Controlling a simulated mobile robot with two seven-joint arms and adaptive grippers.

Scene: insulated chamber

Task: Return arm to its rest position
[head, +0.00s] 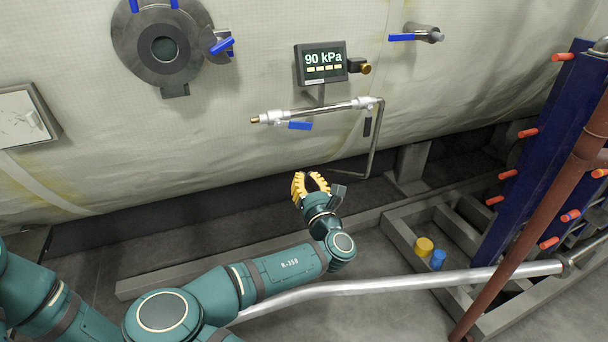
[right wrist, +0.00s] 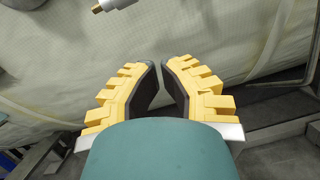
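My right gripper (head: 308,175) has yellow ridged fingers with dark inner pads. In the head view it is at the middle of the picture, below the thin pipe and in front of the chamber's lower side. My teal right arm (head: 285,270) reaches up to it from the bottom left. In the right wrist view the gripper (right wrist: 160,65) shows a narrow gap between its fingertips, with nothing held between them. My left gripper is not in view.
The pale insulated chamber (head: 250,60) fills the back. A thin pipe with a blue-handled valve (head: 300,125) and a 90 kPa display (head: 322,62) are above the gripper. A grey floor frame (head: 400,230), yellow and blue caps, a silver pipe (head: 400,284) and a brown pipe (head: 540,210) stand right.

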